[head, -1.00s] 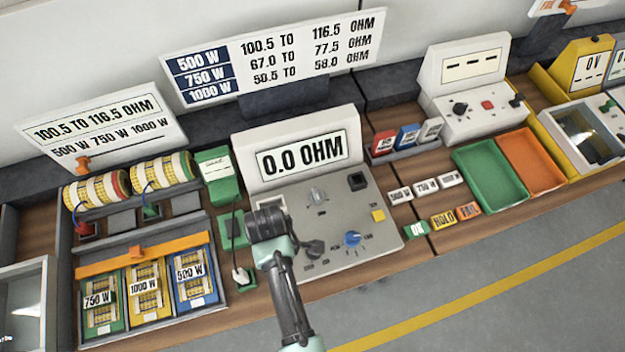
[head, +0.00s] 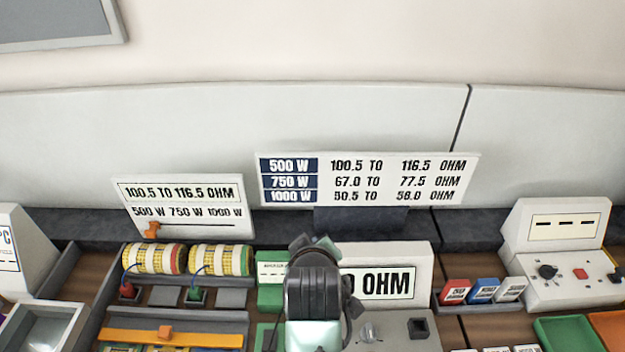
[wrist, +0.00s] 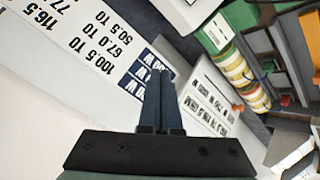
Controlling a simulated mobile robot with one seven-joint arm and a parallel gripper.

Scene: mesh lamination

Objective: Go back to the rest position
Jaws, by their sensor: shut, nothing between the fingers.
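My gripper shows in the wrist view (wrist: 160,102), with its two dark fingers together and nothing between them. It points toward the white sign with the watt and ohm table (wrist: 75,40), apart from any part I can make out as held. In the head view my arm stands up in front of the ohm meter (head: 425,270) and covers part of its display. The fingertips are hidden behind my wrist in that view.
Two yellow wound coils (head: 155,258) lie in a rack at the left. The table sign (head: 368,180) and a smaller ohm sign (head: 180,205) stand behind. Red, blue and grey blocks (head: 484,290) and a white console (head: 565,255) stand at the right.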

